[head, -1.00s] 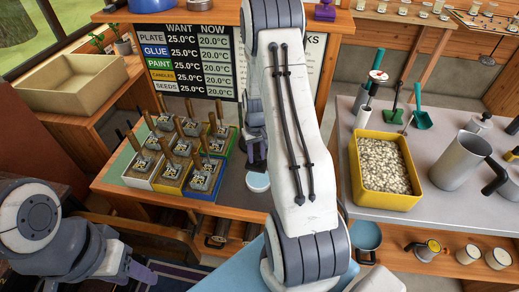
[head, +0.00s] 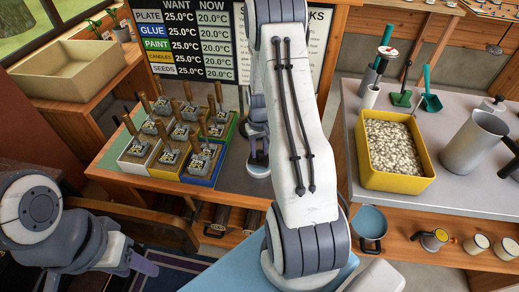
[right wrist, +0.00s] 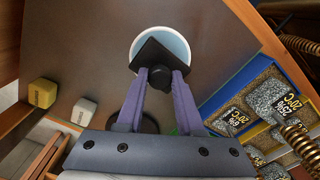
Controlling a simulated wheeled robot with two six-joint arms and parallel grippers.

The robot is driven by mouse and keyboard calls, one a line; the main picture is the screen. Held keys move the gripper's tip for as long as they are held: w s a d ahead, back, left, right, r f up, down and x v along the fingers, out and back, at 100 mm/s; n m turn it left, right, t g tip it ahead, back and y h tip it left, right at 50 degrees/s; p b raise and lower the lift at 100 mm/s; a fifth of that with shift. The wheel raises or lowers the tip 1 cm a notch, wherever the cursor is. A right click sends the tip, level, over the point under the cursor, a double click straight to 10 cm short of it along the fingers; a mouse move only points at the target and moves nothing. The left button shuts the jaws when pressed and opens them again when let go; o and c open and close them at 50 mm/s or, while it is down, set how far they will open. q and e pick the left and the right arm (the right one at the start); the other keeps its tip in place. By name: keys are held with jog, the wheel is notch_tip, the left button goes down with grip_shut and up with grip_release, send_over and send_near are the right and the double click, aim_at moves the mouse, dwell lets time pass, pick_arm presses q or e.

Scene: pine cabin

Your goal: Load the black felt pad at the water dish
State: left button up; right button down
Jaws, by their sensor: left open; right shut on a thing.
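My right gripper (right wrist: 157,78) is shut on the black felt pad (right wrist: 160,53), gripping its dark knob. In the right wrist view the pad overlaps the water dish (right wrist: 174,35), a round pale dish with a light blue inside. I cannot tell whether the pad touches the water. In the head view my right arm hides much of this spot, and the right gripper (head: 258,160) shows only partly beside it, over the bench. My left gripper (head: 142,263) is open and empty at the lower left, away from the bench.
Several small bins (head: 180,145) with wooden-handled tools stand left of the right gripper. A yellow block (right wrist: 42,92) and a pale block (right wrist: 84,110) lie on the bench. A yellow tub of pale pellets (head: 395,150) stands on the right counter.

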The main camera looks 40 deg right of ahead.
aim_at(259, 152)
jog(key=shift+f+b, duration=0.3)
jog(key=shift+f, duration=0.15)
dwell(1.0)
jog(key=shift+f, duration=0.1)
dwell(0.9)
notch_tip(259, 152, up, 7)
jog(key=p, duration=0.6)
jog(key=shift+a, duration=0.1)
dwell(0.8)
